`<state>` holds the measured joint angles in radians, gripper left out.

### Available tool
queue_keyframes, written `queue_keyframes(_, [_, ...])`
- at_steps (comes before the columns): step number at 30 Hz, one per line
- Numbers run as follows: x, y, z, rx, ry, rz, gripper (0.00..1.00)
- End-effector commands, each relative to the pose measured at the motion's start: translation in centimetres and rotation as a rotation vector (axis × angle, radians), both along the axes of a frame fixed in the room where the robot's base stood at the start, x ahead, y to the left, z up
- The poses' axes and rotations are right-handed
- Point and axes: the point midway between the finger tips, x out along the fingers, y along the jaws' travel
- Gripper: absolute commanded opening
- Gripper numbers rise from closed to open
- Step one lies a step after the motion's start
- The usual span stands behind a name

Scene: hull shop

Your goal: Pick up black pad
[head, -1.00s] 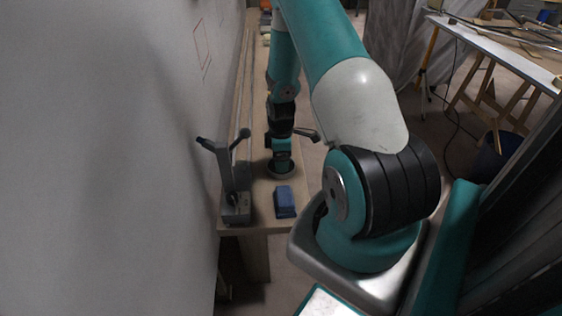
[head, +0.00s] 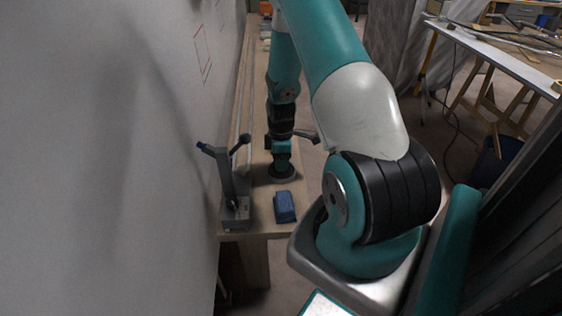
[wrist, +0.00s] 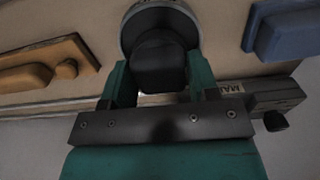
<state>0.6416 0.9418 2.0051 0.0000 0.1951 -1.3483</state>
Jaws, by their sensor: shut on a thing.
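The black pad (head: 283,177) is a dark round disc low over the wooden bench in the head view. In the wrist view its grey-rimmed disc (wrist: 128,28) carries a black knob (wrist: 160,66). My gripper (head: 281,148) points down over it. In the wrist view my gripper's (wrist: 160,80) teal fingers stand on both sides of the knob, shut on it. Part of the pad is hidden by the knob and fingers. I cannot tell whether the disc touches the bench or is slightly raised.
A blue block (head: 285,208) lies near the bench's front end. A grey tool with upright levers (head: 236,212) stands beside it, close to the white wall (head: 110,150). An orange-brown wooden tool (wrist: 40,68) lies left in the wrist view. The narrow bench (head: 262,190) runs along the wall.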

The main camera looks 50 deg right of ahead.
Motion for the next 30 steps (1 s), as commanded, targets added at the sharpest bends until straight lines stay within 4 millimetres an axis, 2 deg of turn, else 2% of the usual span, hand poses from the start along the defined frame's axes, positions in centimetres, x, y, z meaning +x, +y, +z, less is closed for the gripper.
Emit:
queue_keyframes(5, [0.1, -0.1, 4.1, -0.004, -0.006, 0.0, 0.31])
queue_keyframes(12, [0.1, -0.1, 11.6, -0.004, -0.006, 0.0, 0.31])
queue_keyframes(18, [0.0, 0.0, 16.2, -0.003, -0.004, 0.0, 0.31])
queue_keyframes(24, [0.0, 0.0, 18.4, -0.002, -0.001, 0.0, 0.31])
queue_keyframes(30, [0.0, 0.0, 18.8, 0.001, 0.001, 0.0, 0.31])
